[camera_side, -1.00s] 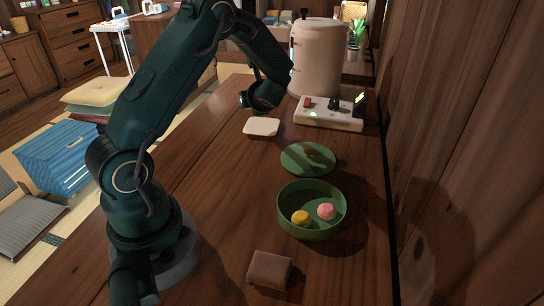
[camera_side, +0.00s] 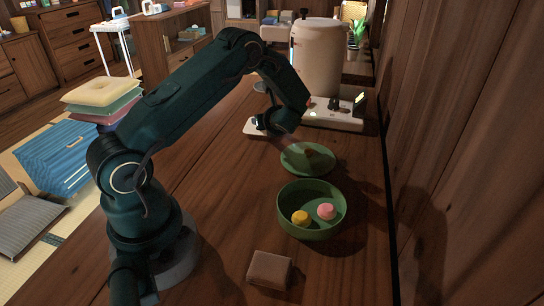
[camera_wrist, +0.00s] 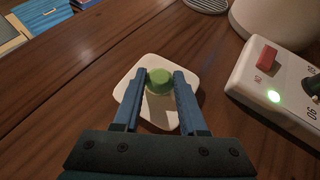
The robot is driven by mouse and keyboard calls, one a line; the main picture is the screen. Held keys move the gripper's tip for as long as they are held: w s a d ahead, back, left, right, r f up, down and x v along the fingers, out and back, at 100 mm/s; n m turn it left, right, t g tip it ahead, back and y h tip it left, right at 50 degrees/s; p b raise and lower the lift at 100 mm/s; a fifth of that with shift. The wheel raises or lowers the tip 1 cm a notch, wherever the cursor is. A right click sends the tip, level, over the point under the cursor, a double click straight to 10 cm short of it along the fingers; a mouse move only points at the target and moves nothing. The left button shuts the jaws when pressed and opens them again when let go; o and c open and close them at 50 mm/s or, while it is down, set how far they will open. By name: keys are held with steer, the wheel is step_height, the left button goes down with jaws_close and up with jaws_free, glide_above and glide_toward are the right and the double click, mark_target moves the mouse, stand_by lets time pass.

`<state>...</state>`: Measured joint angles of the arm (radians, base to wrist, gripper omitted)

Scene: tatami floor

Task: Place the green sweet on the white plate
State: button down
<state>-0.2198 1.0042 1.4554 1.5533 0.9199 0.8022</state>
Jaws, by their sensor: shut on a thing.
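The green sweet (camera_wrist: 159,81) is between the fingertips of my gripper (camera_wrist: 159,84) in the wrist view, and the jaws are shut on it. The white plate (camera_wrist: 163,113) lies under the sweet and the fingers in that view. Whether the sweet touches the plate is not clear. In the side view the white plate (camera_side: 251,127) is partly hidden behind my gripper (camera_side: 264,132), and the sweet cannot be made out there.
A green bowl (camera_side: 284,226) holds a yellow sweet (camera_side: 300,217) and a pink sweet (camera_side: 326,211). A green lid (camera_side: 293,158) lies behind it, and a brown block (camera_side: 269,268) in front. A white switch panel (camera_wrist: 247,82) and a big white pot (camera_side: 316,62) stand near the plate.

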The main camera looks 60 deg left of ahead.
steer(key=shift+f, duration=0.15)
steer(key=shift+c, duration=2.3)
jaws_free()
